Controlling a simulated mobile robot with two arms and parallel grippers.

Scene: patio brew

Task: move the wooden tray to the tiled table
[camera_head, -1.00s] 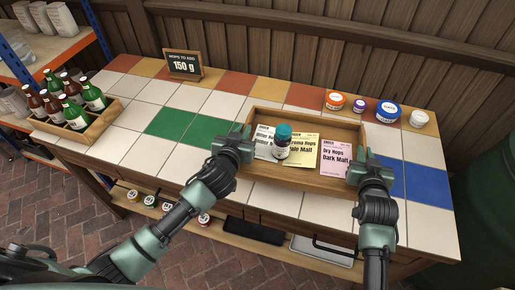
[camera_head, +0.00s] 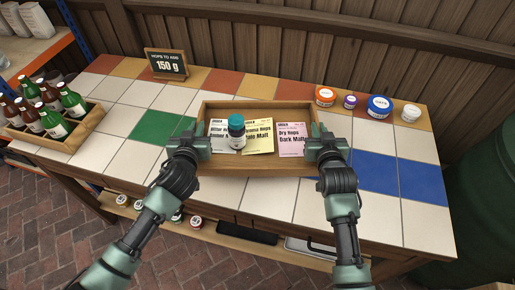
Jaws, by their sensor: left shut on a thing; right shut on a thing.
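The wooden tray (camera_head: 215,110) is at the middle of the tiled table (camera_head: 285,208), with its long side across the view. A small dark bottle with a teal cap (camera_head: 236,122) stands upright in it, on or beside paper cards. My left gripper (camera_head: 200,142) is shut on the tray's left end. My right gripper (camera_head: 318,142) is shut on its right end. The tray looks level. I cannot tell whether its underside touches the tiles.
A crate of bottles (camera_head: 62,143) stands at the table's left end.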

